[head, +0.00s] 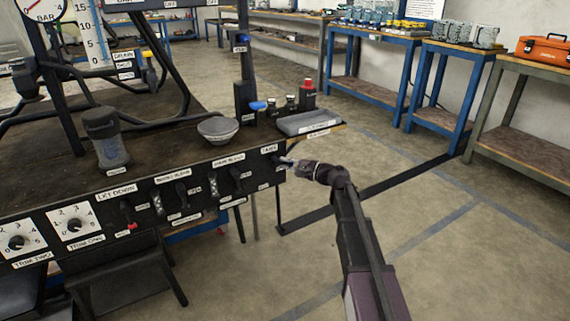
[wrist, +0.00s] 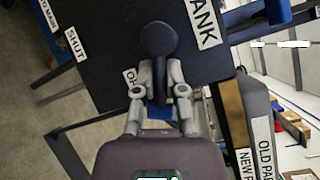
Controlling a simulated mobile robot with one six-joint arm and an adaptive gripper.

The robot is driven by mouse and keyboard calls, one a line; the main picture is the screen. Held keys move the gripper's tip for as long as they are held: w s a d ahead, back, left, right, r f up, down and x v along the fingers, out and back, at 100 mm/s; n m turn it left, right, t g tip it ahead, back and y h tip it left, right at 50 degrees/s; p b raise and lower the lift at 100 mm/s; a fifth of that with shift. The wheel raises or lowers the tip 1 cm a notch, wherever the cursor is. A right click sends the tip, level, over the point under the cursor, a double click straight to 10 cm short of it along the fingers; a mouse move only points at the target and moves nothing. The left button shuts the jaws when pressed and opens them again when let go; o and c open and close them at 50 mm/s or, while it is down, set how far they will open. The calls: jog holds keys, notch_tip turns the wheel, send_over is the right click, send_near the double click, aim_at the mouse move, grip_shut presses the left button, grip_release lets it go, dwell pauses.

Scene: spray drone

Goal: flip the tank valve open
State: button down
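The tank valve has a dark round hub and a dark lever (wrist: 158,42), seen in the wrist view under a white TANK label (wrist: 205,22) turned on its side. In the head view it sits at the right end of the black panel (head: 262,185), largely hidden by my gripper (head: 288,163). In the wrist view my gripper (wrist: 161,78) has one grey finger on each side of the lever, apparently touching it. The lever runs from the hub towards my palm. A SHUT label (wrist: 75,44) is at the left.
Several other levers and two dials (head: 74,222) line the panel to the left. A grey bowl (head: 218,129), a dark canister (head: 106,140) and a grey tray (head: 308,122) stand on the bench above.

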jog(key=shift+r, duration=0.15)
jog(key=n+h+p, duration=0.1)
jog(key=p, duration=0.1)
jog(key=shift+r+p, duration=0.3)
jog(key=shift+r, duration=0.05)
jog(key=shift+r+n+p, duration=0.15)
jog(key=shift+n+p, duration=0.5)
jog(key=shift+n, duration=0.05)
jog(key=shift+h, duration=0.5)
jog(key=c, duration=0.7)
grip_release()
jog(key=shift+f+g, duration=0.3)
